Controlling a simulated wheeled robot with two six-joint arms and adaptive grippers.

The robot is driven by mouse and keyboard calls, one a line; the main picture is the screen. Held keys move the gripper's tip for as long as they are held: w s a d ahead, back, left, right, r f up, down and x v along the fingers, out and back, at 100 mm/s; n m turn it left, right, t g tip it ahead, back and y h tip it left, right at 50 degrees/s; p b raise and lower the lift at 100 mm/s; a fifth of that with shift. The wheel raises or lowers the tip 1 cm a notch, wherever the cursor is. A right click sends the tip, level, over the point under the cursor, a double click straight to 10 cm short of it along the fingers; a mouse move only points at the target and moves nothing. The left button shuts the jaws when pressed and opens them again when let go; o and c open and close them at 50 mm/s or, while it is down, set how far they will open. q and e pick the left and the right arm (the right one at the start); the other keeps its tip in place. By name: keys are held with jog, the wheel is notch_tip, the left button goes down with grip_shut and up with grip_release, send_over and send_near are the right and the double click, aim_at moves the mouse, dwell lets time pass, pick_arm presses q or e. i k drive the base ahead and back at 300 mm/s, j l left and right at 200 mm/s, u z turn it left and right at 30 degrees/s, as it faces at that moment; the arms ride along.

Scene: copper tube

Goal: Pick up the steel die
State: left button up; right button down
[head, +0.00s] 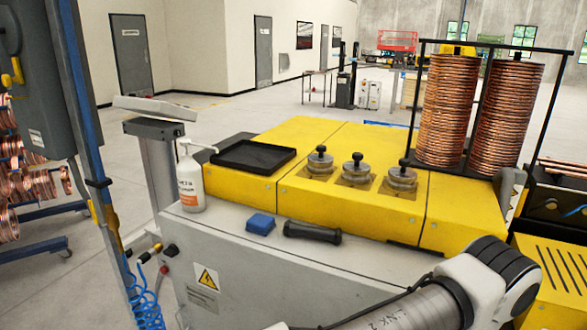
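No piece is clearly marked as the steel die. The likeliest match is the three round steel pieces with black knobs on the yellow machine top: a left one (319,163), a middle one (355,170) and a right one (402,178). They stand upright in a row on square plates. I cannot tell whether one of these is the die. Part of my own arm enters at the bottom right, in front of the machine. Neither of my grippers is in view.
A black tray (229,164) lies left of the steel pieces. A white bottle (190,180), blue block (260,224) and black cylindrical tool (312,233) are on the grey front ledge (225,222). Copper coils (452,110) stand in a black frame at the back right.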

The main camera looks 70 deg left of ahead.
aim_at(320, 163)
jog(key=l+u, duration=0.1)
jog(key=u, duration=0.85)
jog(key=l+u, duration=0.2)
jog(key=u, duration=0.25)
jog(key=l+u, duration=0.1)
jog(key=u, duration=0.4)
jog(key=l+u, duration=0.1)
jog(key=u, duration=0.35)
